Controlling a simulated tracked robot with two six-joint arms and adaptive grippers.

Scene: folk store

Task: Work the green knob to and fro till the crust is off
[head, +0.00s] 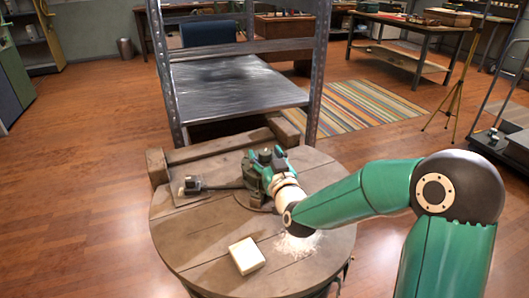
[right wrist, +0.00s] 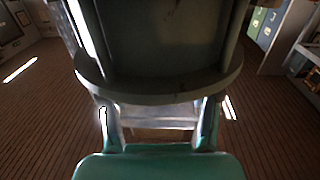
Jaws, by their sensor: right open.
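A dark fitting (head: 265,157) stands on the round wooden table (head: 195,235), on a round base. My right gripper (head: 266,163) is at this fitting, its green parts on either side of the dark top. I cannot tell the green knob apart from my gripper's green parts, nor whether the fingers touch it. In the right wrist view my open right gripper (right wrist: 160,112) has its two fingers apart below a large dark body with a round rim (right wrist: 160,88). No crust can be made out on the fitting. My left gripper is not in view.
A dark bar runs left from the fitting to a small block (head: 193,185). A pale block (head: 246,255) lies at the table's front, with white powder (head: 298,243) beside it. A wooden beam (head: 215,148) and a metal shelf rack (head: 235,85) stand behind.

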